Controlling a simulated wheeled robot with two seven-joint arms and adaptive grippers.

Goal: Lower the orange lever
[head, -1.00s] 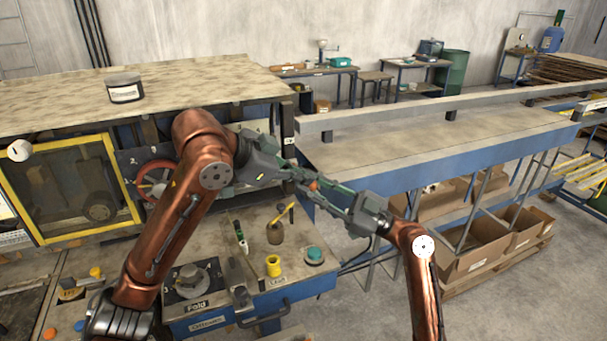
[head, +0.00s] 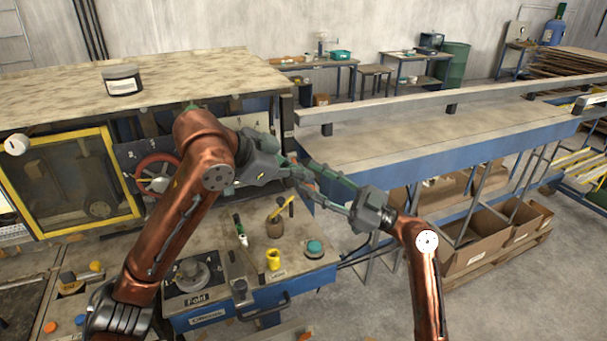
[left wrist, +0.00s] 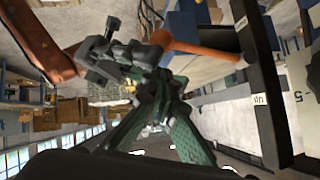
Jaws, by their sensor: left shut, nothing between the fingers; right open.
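The orange lever (left wrist: 205,48) shows in the left wrist view as a rounded orange bar beside a dark frame, just beyond my fingertips. In the head view it is hidden behind the arms and fingers. My left gripper (head: 294,174) is at the right end of the machine, with its fingers together and empty. Its green fingers also show in the left wrist view (left wrist: 168,92), close to the lever; I cannot tell if they touch it. My right gripper (head: 308,183) reaches in from the right, open, with its fingers crowded close to the left ones.
A long blue-edged table (head: 430,150) stands to the right. The machine's yellow-framed window (head: 75,190) is at left.

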